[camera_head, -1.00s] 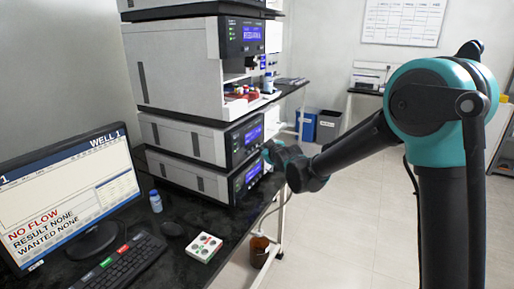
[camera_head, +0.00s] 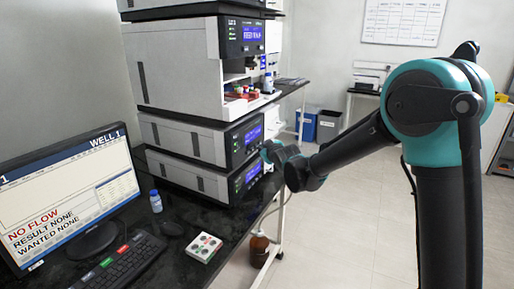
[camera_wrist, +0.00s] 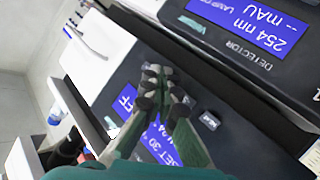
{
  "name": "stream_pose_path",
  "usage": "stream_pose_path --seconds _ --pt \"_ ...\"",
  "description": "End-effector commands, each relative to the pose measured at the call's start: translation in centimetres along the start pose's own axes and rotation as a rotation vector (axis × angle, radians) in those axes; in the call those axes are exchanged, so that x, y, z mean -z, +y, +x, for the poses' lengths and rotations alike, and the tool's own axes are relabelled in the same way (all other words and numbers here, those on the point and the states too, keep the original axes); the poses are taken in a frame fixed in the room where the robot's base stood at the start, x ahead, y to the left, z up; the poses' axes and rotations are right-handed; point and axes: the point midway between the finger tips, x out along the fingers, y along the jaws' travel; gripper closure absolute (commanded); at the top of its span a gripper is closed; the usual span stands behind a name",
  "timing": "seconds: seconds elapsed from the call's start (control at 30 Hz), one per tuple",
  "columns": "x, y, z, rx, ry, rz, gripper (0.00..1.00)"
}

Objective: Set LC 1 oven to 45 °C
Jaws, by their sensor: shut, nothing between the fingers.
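In the wrist view a dark front panel has a blue display (camera_wrist: 125,99) whose partly covered text shows OFF and, on its lower part, SET 30. I take this for the oven; no LC 1 label is readable. My gripper (camera_wrist: 163,84) is shut and empty in front of this panel, its fingers covering part of the display. I cannot tell whether the tips touch the panel. A small light button (camera_wrist: 209,120) shows beside the fingers. In the head view my gripper (camera_head: 269,153) is at the right front of the two lower stacked modules, near the lower display (camera_head: 253,173).
The neighbouring module in the wrist view is marked DETECTOR, with a display (camera_wrist: 240,22) reading 254 nm. In the head view a sampler with an open bay (camera_head: 250,92) stands above. A monitor (camera_head: 70,190), keyboard (camera_head: 120,262) and white tray (camera_head: 204,247) are on the black bench.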

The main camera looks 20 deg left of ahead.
Motion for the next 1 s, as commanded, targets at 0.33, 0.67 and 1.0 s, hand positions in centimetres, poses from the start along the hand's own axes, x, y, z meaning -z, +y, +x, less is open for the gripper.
stream_pose_path --seconds 0.33,0.67,1.0 --pt "0.1 -0.1 0.1 0.000 0.000 0.000 1.00" --pt "-0.2 0.2 -0.4 0.000 0.000 0.001 1.00" --pt "-0.7 0.8 -1.1 0.000 0.000 0.000 1.00"
